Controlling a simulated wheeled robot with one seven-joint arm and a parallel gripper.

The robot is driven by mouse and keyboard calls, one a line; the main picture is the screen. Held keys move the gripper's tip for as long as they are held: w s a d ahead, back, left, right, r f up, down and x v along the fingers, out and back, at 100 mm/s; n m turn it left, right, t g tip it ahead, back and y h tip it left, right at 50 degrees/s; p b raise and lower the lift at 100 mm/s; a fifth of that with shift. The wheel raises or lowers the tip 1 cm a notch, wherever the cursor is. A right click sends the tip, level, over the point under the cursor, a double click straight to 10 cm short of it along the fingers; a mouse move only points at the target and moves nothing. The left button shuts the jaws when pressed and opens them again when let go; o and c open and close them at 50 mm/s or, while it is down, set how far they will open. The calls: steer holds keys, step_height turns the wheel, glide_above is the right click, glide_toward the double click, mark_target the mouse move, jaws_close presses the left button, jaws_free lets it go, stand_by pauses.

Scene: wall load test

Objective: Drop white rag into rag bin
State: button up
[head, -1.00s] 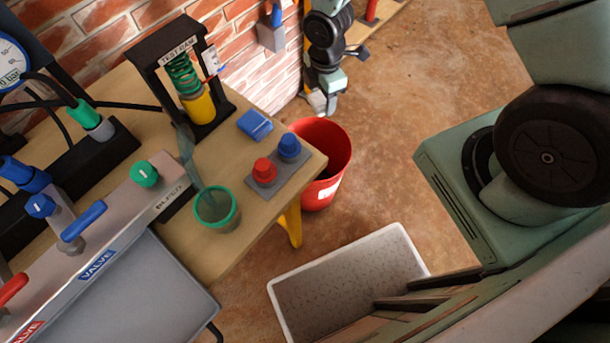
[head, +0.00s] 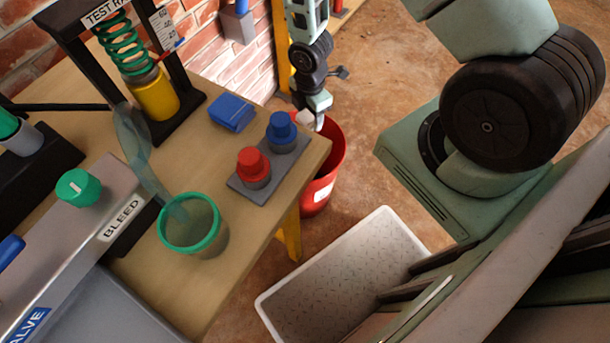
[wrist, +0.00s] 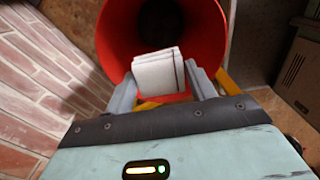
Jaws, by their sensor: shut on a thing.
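The rag bin is a red round bucket (head: 322,186) on the floor beyond the bench corner, with a white label on its side. My gripper (head: 310,118) hangs at the bin's rim in the head view, overlapping its far left part. In the wrist view my gripper (wrist: 163,88) is shut on the white rag (wrist: 157,72), a folded pad between the two grey fingers. The rag shows in front of the open mouth of the red bin (wrist: 205,30). The bin's inside is dark, and its bottom is hard to make out.
The wooden bench (head: 215,145) holds a test rig (head: 150,95), a blue block (head: 232,112), red and blue knobs (head: 268,150) and a green-rimmed cup (head: 193,232). A white tray (head: 340,275) lies on the floor in front. A brick wall (head: 225,60) stands close behind.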

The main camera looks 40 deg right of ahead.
step_height(320, 180, down, 4)
steer(key=b, duration=0.3)
steer(key=shift+f, duration=0.1)
steer(key=o, duration=1.1)
step_height(320, 180, up, 18)
steer(key=p, duration=0.4)
steer(key=shift+f+p, duration=0.2)
steer(key=shift+p, duration=0.15)
